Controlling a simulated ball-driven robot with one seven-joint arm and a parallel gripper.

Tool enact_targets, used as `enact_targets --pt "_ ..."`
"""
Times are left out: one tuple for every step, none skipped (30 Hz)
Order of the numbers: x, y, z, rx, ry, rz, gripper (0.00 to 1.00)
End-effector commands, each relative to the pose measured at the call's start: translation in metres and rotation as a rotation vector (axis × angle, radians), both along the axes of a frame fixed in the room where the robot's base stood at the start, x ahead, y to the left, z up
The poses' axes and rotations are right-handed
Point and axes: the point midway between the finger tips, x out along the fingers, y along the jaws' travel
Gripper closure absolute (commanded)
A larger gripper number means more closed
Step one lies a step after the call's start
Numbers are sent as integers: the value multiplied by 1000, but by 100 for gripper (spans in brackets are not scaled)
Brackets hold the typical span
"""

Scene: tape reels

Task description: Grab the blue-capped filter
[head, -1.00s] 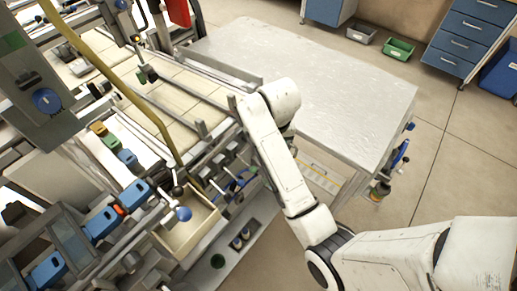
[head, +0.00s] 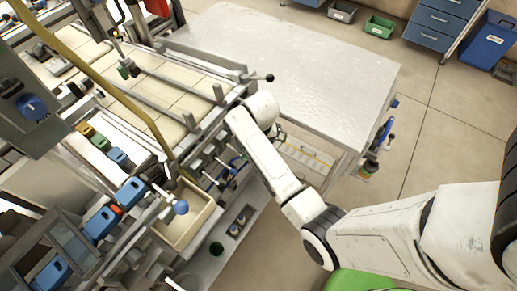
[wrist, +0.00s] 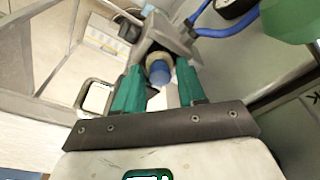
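In the wrist view, a blue-capped filter (wrist: 160,74) shows its round blue cap and a pale collar under a grey metal bracket. My gripper (wrist: 160,66) has two green fingers standing apart, one on each side of the blue cap. A gap shows between the cap and the fingers, and I see no clear contact. I cannot tell how deep the filter lies beyond the fingertips. In the head view, my white arm reaches down beside the machine, and it hides the fingers and the filter.
Blue hoses (wrist: 205,31) and a dark round gauge (wrist: 236,6) lie close to the right finger. A metal-topped table (head: 300,65) stands beyond the arm.

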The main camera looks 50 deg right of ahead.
Motion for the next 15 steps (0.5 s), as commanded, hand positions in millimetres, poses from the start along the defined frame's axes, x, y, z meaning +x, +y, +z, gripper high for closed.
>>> enact_targets --pt "0 0 -3 1 1 0 60" --pt "0 0 -3 1 1 -1 60" --pt "0 -1 -4 0 0 -1 60" --pt "0 0 -4 0 0 -1 60" --pt "0 -1 -4 0 0 -1 60" --pt "0 -1 -4 0 0 -1 60" --pt "0 -1 -4 0 0 -1 60" --pt "0 -1 -4 0 0 -1 60" --pt "0 -1 -4 0 0 -1 63" --pt "0 -1 -4 0 0 -1 66" --pt "0 -1 -4 0 0 -1 69" --pt "0 -1 -4 0 0 -1 72" --pt "0 -1 -4 0 0 -1 75" --pt "0 -1 -4 0 0 -1 78" --pt "0 -1 -4 0 0 -1 82"
